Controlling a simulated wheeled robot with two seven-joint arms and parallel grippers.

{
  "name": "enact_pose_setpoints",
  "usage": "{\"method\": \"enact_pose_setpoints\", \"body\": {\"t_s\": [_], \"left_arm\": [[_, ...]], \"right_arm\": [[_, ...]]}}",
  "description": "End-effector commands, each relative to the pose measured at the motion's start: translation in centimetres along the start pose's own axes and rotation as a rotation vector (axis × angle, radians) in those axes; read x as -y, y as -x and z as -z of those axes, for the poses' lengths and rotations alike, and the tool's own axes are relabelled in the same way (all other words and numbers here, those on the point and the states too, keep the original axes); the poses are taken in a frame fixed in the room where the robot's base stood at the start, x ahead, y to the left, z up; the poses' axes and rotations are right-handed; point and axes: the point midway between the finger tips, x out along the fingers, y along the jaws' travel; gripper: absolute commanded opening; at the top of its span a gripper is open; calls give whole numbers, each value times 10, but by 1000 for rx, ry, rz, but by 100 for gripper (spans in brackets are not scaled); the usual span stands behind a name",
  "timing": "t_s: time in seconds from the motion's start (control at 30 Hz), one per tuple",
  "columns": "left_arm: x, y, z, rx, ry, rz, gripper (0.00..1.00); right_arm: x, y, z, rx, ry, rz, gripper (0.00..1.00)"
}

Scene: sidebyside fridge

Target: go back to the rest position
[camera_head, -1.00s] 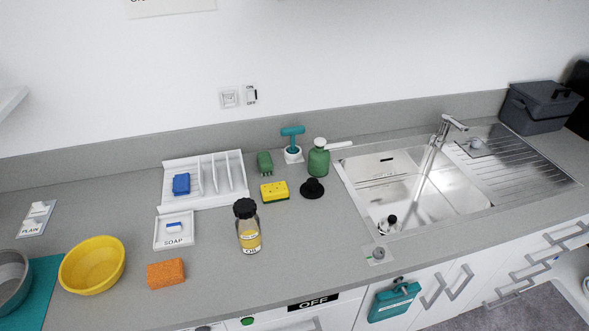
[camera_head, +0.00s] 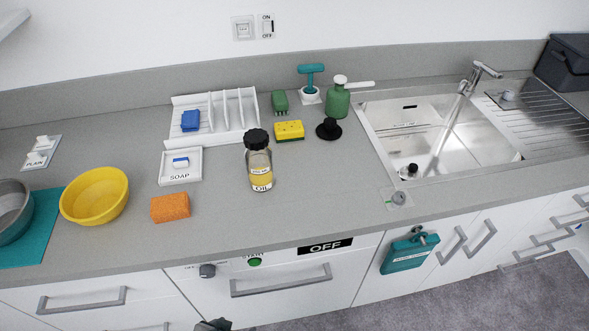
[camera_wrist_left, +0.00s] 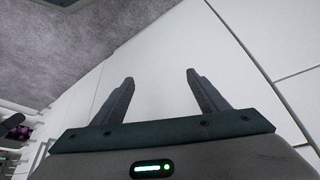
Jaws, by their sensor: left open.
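My left gripper (camera_wrist_left: 160,80) shows in the left wrist view with its two fingers spread wide and nothing between them. White cabinet fronts (camera_wrist_left: 235,45) lie beyond the fingers; I see no contact with them. In the head view, only a small dark part of my own body shows at the bottom edge, in front of the dishwasher front (camera_head: 280,300); I cannot tell which part. My right gripper is in neither view.
The counter (camera_head: 330,220) holds an oil bottle (camera_head: 259,165), orange sponge (camera_head: 170,208), yellow bowl (camera_head: 94,196), soap tray (camera_head: 181,178) and white rack (camera_head: 250,140). The sink (camera_head: 455,155) is at right. A teal container (camera_head: 408,255) hangs on the cabinet. Grey floor (camera_head: 470,305) is clear.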

Motion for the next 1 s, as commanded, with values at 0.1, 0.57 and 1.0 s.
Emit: {"method": "enact_pose_setpoints", "body": {"t_s": [0.1, 0.57, 1.0], "left_arm": [[-8, -76, -34, -37, -3, -11, 67], [-34, -238, -143, -189, -17, -47, 67], [-38, -250, -157, -218, -20, -54, 67]], "right_arm": [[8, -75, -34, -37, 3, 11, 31], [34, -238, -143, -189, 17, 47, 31], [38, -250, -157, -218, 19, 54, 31]]}}
